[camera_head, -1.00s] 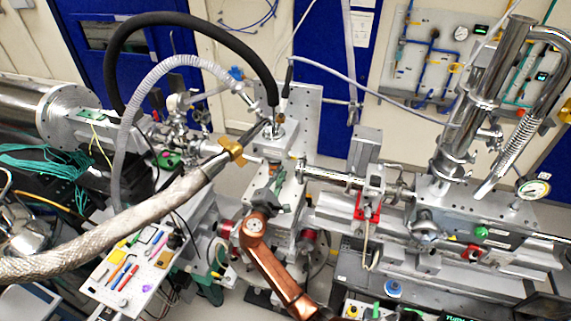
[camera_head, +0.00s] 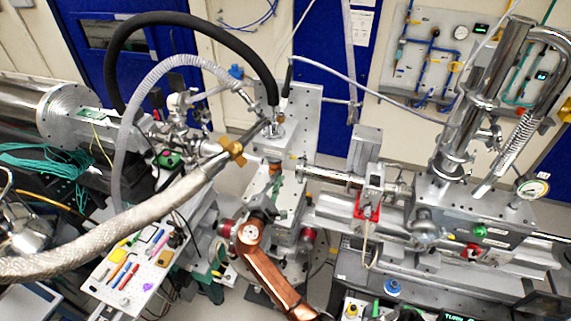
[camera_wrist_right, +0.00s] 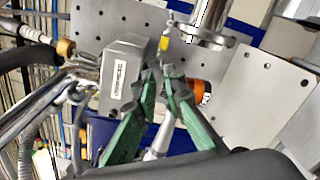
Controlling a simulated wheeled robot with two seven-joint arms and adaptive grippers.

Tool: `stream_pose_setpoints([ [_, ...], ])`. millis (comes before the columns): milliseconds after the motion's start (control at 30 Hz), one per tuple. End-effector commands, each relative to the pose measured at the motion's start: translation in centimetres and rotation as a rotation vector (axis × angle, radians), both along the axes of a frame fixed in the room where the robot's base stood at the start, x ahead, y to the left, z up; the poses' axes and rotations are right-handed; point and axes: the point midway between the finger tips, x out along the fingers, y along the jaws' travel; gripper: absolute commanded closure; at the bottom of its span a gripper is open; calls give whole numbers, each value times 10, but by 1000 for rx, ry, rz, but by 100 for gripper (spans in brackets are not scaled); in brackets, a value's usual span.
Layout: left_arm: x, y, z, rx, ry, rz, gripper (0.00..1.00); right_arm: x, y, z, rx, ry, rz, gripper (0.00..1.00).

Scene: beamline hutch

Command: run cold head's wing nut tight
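A brass wing nut (camera_head: 233,151) shows in the head view where the braided metal hose (camera_head: 130,222) meets a thin rod running up to the cold head. The cold head (camera_head: 274,140) is a silver body on a grey plate, with a thick black hose arching above it. My right gripper (camera_head: 270,190), with green fingers, is below the cold head and right of the wing nut, apart from it. In the right wrist view its fingers (camera_wrist_right: 161,74) are a narrow gap apart, with nothing clearly held. A grey labelled block (camera_wrist_right: 122,75) is beyond the left finger. My left gripper is not in view.
A pegboard tool tray (camera_head: 128,268) is at the lower left. A red clamp (camera_head: 367,209) and a beam pipe assembly (camera_head: 430,205) fill the right. In the wrist view, a brass fitting (camera_wrist_right: 65,47) is at left and an orange-black knob (camera_wrist_right: 202,92) is right of the fingers.

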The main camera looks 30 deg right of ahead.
Motion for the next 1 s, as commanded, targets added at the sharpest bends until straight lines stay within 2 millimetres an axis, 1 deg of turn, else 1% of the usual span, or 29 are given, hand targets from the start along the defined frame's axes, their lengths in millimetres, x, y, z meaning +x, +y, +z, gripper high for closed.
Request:
stream_pose_setpoints([
  [167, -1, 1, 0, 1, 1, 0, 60, -10, 14, -1, 2, 0, 3, 90],
  [400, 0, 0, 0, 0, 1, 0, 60, -36, 43, -1, 1, 1, 1, 90],
  [500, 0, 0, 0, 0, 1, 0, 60, -44, 51, -1, 1, 1, 0, 90],
  [667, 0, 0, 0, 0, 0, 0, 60, -48, 57, 0, 1, 1, 0, 90],
  [867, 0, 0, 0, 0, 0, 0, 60, -48, 57, 0, 0, 0, 0, 90],
  [967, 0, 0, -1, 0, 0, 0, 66, -48, 57, -6, 5, 5, 4, 90],
  [1000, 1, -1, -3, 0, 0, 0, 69, -46, 57, -15, 13, 14, 11, 90],
])
